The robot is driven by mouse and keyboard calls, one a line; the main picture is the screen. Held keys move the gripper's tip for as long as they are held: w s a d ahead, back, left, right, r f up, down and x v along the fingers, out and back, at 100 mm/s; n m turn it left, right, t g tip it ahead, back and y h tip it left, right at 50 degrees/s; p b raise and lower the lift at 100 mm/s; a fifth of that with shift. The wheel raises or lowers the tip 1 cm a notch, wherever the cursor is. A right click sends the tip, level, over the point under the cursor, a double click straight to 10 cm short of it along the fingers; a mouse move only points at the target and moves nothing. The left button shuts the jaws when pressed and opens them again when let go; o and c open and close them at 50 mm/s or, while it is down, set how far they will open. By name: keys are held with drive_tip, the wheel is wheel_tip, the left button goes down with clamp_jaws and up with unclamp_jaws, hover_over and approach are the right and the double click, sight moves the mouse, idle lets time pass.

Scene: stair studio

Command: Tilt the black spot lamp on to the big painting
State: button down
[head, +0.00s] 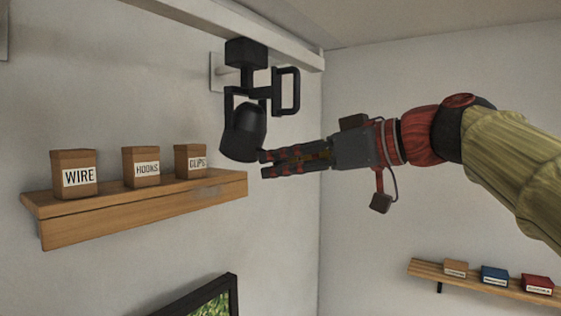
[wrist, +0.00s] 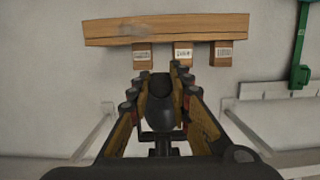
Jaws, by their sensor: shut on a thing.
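The black spot lamp (head: 243,135) hangs from the white rail at the top of the head view, its can in a yoke with a square loop handle (head: 287,91) on the right. The can hangs low, slightly tilted. My gripper (head: 265,163) reaches in from the right, its fingertips at the lower right edge of the can. In the wrist view the lamp (wrist: 160,105) lies between the two fingers of my gripper (wrist: 159,72), which is shut on it. The exact contact is partly hidden. Part of a black-framed painting (head: 234,292) shows at the bottom of the head view.
A wooden shelf (head: 150,213) with boxes marked WIRE (head: 74,174), HOOKS (head: 141,167) and CLIPS (head: 190,161) is left of the lamp. The white rail (head: 275,40) runs above. Another shelf (head: 480,283) with small boxes is at lower right. A green object (wrist: 300,50) shows in the wrist view.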

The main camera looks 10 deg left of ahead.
drive_tip(key=c, duration=1.6)
unclamp_jaws()
drive_tip(key=shift+c, duration=0.2)
drive_tip(key=v, duration=1.2)
drive_tip(key=shift+f, duration=0.1)
